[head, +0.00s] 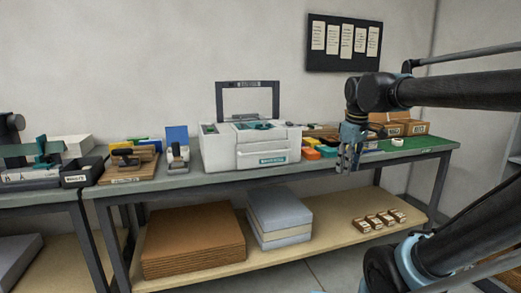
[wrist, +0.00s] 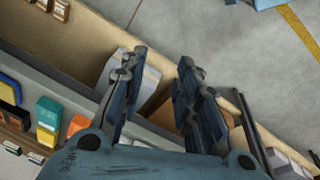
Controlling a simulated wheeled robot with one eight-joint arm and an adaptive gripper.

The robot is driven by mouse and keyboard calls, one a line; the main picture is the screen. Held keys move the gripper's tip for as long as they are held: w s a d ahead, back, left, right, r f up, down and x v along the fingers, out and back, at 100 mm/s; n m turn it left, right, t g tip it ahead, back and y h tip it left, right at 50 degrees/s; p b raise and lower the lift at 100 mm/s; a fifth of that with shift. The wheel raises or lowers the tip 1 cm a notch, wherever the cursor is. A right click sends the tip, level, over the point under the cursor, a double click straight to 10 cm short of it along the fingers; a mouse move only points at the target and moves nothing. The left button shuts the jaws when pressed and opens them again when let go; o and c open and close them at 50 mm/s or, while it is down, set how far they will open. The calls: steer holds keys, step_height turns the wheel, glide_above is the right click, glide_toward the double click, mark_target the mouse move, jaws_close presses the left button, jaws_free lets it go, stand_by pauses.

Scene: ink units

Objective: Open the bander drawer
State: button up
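The bander appears to be the white machine (head: 250,147) on the bench in the head view, with a dark upright frame on top. Its front has a drawer panel (head: 263,151) with a handle line and a teal label below. The drawer looks closed, its face flush with the front. My gripper (head: 346,164) hangs to the right of the machine, in front of the bench, apart from the drawer. In the wrist view my gripper (wrist: 160,82) has its two fingers spread with nothing held between them. The drawer is not clearly seen in the wrist view.
Coloured boxes (head: 320,148) stand right of the machine, near my gripper. A stapler-like tool (head: 177,157) and a wooden board sit left of it. The lower shelf holds a cardboard stack (head: 193,240), a grey-white stack (head: 280,215) and small boxes (head: 380,219).

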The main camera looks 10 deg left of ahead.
steer(key=w+a+r+n, duration=0.3)
steer(key=a+r+n, duration=0.15)
steer(key=a, duration=0.25)
steer(key=w+a+r+n, duration=0.3)
steer(key=a+r, duration=0.3)
steer(key=a, duration=0.1)
steer(key=n, duration=0.7)
glide_toward(260, 153)
steer(key=shift+m+y, duration=0.25)
steer(key=shift+y, duration=0.15)
steer(key=x, duration=0.7)
steer(key=shift+w+d+f, duration=0.15)
steer(key=shift+w+f, duration=0.15)
jaws_close()
